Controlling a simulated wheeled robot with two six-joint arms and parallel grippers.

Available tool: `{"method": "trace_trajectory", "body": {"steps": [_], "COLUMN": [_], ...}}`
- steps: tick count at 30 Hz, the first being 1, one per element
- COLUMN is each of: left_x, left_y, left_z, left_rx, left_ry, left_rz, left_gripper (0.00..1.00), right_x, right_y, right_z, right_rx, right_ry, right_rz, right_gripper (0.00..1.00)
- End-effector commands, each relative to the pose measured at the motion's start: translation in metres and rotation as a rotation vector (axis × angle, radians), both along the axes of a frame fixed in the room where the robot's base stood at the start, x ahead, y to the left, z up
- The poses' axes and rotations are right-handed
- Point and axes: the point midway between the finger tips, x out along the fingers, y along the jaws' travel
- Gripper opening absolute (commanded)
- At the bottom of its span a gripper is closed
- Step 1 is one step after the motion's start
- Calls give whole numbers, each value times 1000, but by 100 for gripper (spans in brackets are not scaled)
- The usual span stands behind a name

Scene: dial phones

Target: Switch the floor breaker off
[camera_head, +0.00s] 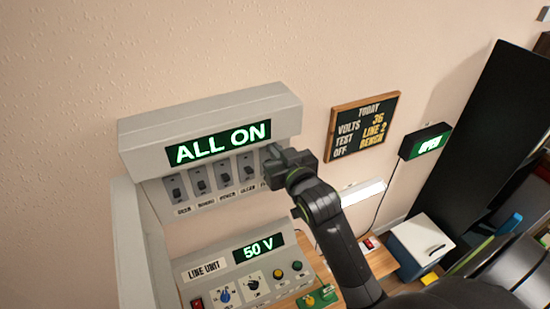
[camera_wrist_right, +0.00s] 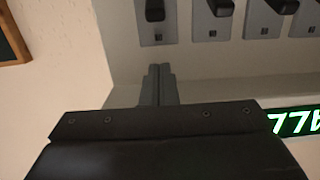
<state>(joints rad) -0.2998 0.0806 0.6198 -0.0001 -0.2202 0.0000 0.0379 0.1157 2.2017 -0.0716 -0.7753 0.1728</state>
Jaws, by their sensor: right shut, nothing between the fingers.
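A grey breaker panel (camera_head: 210,125) on the wall has a green display (camera_head: 218,143) reading "ALL ON". A row of dark toggle switches (camera_head: 224,178) sits below it, with small labels. The rightmost switch is hidden behind my right gripper (camera_head: 272,156) in the head view; only the start of its label shows, seemingly an "F". In the right wrist view, which is upside down, that end switch (camera_wrist_right: 155,12) shows at the top. My right gripper (camera_wrist_right: 158,84) is shut and empty, its fingertips just short of that switch's plate, apparently apart from it. My left gripper is not in view.
A line unit (camera_head: 235,270) reading "50 V" with knobs and buttons stands below the panel. A framed board (camera_head: 362,127) and a lit "OPEN" sign (camera_head: 425,142) are to the right. The wall above is bare.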

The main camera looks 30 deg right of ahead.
Motion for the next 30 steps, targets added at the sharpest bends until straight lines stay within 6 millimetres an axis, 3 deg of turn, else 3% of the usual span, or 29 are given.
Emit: {"method": "trace_trajectory", "body": {"steps": [4,6,12,30], "left_x": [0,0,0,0], "left_y": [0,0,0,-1], "left_z": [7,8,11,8], "left_rx": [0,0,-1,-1], "left_ry": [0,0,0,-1], "left_rz": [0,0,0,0], "left_gripper": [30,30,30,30], "right_x": [22,13,5,2], "right_y": [-1,-1,0,0], "right_z": [-2,-17,-35,-41], "right_rx": [0,2,1,-1], "right_ry": [2,8,4,-9], "right_rz": [0,-1,-1,0], "right_gripper": [0,0,0,0]}}
